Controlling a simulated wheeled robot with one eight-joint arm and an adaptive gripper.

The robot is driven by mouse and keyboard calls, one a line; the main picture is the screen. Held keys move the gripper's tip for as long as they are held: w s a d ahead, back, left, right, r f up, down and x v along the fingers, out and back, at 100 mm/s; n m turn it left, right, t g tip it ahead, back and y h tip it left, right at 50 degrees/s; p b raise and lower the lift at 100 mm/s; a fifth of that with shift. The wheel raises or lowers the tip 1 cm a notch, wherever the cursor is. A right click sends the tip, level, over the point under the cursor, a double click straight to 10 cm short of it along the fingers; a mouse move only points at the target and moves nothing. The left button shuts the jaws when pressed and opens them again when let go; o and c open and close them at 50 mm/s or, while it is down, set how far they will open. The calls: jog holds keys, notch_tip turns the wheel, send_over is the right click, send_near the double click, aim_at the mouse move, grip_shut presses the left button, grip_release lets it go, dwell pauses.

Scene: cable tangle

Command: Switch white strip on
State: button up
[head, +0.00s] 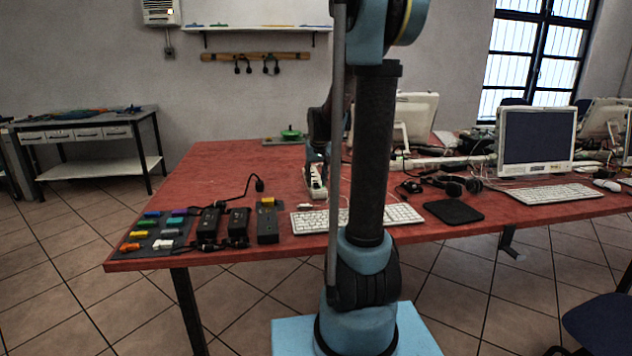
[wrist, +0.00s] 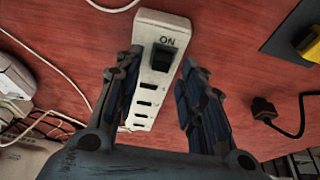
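The white power strip (wrist: 152,75) lies on the red table in the wrist view, with several dark sockets in a row. Near its upper end is a black rocker switch (wrist: 162,57), with the word ON printed above it. My gripper (wrist: 158,64) is open, with one finger on each side of the strip and nothing held between them. The switch shows in the gap between the fingertips. I cannot tell whether the fingers touch the strip. In the head view the white strip (head: 316,187) shows partly, behind my arm.
The red table (head: 250,175) holds a keyboard (head: 307,221), black power adapters (head: 238,224), a dark mat with coloured pieces (head: 150,236), and a monitor (head: 537,141). A black plug with cable (wrist: 264,107) lies right of the strip. White cables (wrist: 62,72) run at left.

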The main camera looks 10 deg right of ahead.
jog(key=v, duration=1.1)
jog(key=shift+r, duration=0.1)
